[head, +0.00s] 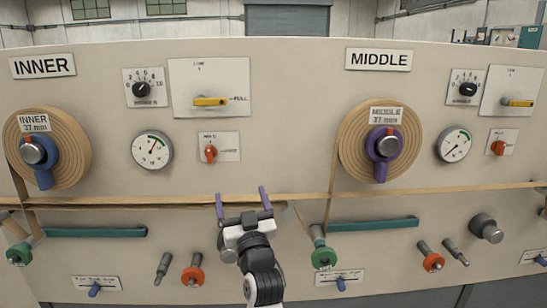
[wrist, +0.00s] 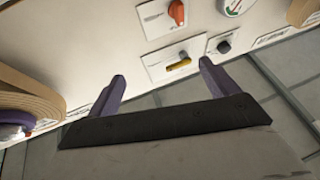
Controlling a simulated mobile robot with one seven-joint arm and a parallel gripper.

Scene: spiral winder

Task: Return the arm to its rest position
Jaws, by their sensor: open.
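My gripper (head: 243,203) is in the middle of the head view, in front of the panel and below the INNER station's small red switch. Its two purple fingers are apart with nothing between them. In the wrist view the gripper (wrist: 160,95) also shows open and empty, with the panel beyond it. My arm comes up from the bottom of the head view. Whether the fingers touch the paper strip (head: 120,201) behind them cannot be told.
The panel (head: 290,100) carries an INNER roll (head: 68,140) at left and a MIDDLE roll (head: 352,128) at right. Yellow handles (head: 210,101), dials and red switches sit above the strip. Green guide bars (head: 95,231), orange-collared pegs (head: 192,274) and green-collared rollers (head: 322,256) stick out below.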

